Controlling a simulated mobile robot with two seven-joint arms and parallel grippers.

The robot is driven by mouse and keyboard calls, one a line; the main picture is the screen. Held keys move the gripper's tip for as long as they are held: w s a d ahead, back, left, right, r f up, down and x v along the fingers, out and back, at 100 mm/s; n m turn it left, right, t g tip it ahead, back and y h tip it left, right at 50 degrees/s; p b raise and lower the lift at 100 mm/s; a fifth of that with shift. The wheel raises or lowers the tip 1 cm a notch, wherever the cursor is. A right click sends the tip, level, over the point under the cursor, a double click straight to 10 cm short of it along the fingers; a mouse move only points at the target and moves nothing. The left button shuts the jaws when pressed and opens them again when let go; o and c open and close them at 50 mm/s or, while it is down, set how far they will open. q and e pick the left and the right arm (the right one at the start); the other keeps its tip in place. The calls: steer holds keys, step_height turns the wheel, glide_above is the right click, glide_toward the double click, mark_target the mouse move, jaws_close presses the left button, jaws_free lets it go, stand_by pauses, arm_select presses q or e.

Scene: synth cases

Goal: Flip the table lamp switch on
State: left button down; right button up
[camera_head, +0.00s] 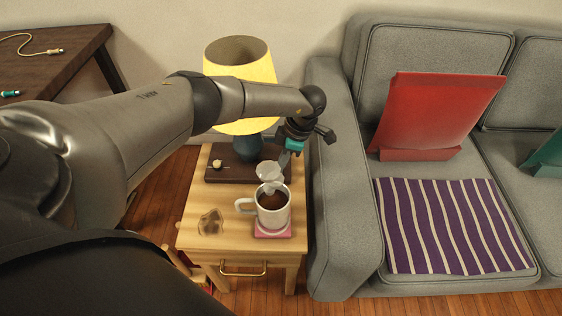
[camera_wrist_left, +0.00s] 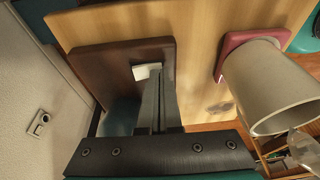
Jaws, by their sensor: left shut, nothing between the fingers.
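The table lamp (camera_head: 246,84) has a yellow shade, a teal body and a dark brown base board (camera_head: 228,176) on the side table. The inside of its shade looks dim. A round pale knob (camera_head: 217,164) shows at the board's left. In the left wrist view a small white switch piece (camera_wrist_left: 147,71) sits on the brown base board (camera_wrist_left: 100,60). My left gripper (camera_wrist_left: 155,78) is shut and empty, its tips at the white piece; touching or just apart I cannot tell. In the head view my left gripper (camera_head: 281,163) is over the board's right end. My right gripper is not in view.
A white mug (camera_head: 273,208) of dark drink stands on a pink coaster (camera_head: 272,231), close in front of my gripper. A pale translucent shape (camera_head: 269,173) is above it. A brown patch (camera_head: 210,222) lies left of the mug. A grey sofa (camera_head: 335,215) adjoins the table's right.

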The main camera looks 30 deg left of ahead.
arm_select(q)
steer(key=shift+w+a+f+b, duration=0.1)
steer(key=shift+w+b, duration=0.05)
steer(key=shift+b, duration=0.25)
steer(key=shift+w+a+b, duration=0.3)
steer(key=shift+w+b, duration=0.15)
steer(key=shift+w, duration=0.05)
steer(key=shift+r, duration=0.25)
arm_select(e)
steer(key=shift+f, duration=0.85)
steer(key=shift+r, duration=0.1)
